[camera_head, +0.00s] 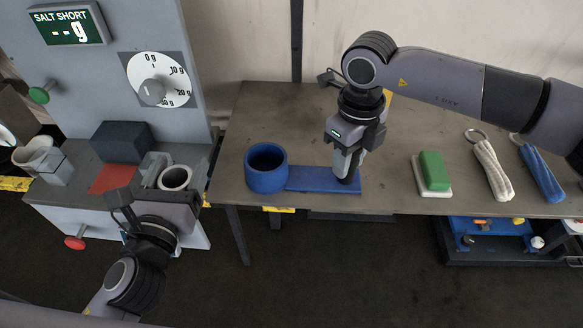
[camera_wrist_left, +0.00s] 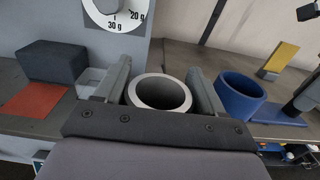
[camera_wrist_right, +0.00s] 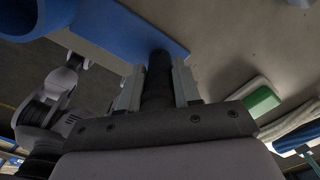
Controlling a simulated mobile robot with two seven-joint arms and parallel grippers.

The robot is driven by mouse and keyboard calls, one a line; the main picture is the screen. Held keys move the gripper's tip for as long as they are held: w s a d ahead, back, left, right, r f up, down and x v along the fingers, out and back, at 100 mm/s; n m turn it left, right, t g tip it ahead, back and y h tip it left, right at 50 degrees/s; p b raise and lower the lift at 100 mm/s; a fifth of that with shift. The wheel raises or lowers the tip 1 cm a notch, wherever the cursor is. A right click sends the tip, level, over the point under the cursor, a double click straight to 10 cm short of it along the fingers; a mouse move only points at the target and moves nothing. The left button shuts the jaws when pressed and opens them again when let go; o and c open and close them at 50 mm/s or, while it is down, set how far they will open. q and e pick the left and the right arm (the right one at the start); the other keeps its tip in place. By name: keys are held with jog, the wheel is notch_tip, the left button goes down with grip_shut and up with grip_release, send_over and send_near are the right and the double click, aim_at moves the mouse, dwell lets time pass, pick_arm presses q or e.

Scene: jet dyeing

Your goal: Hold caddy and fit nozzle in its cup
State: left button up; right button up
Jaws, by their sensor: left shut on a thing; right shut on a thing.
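The blue caddy lies on the table as a flat plate (camera_head: 320,179) with a round open cup (camera_head: 266,168) at its left end. The cup looks empty and also shows in the left wrist view (camera_wrist_left: 239,95). My right gripper (camera_head: 348,168) is shut on the dark upright post (camera_wrist_right: 158,80) at the plate's right end. My left gripper (camera_head: 168,176) is shut on a short hollow cylinder with a pale rim, apparently the nozzle (camera_wrist_left: 160,93). It is held upright left of the cup, apart from it.
A dosing cabinet with a dial (camera_head: 158,80) stands at the left, with a dark block (camera_head: 121,141) and a red patch (camera_head: 112,178) on its ledge. A green-topped block (camera_head: 434,171), a pale bundle (camera_head: 490,170) and a blue bundle (camera_head: 541,173) lie right of the caddy.

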pick_arm(q)
jog(key=shift+r, duration=0.1)
jog(key=w+d+r+m+h, duration=0.25)
jog(key=w+d+r, duration=0.45)
jog(key=d+r, duration=0.6)
send_over(270, 168)
jog(key=shift+h, duration=0.45)
notch_tip(270, 168, down, 11)
jog(key=shift+f, duration=0.6)
jog(key=o, duration=1.4)
jog(key=shift+f, duration=0.1)
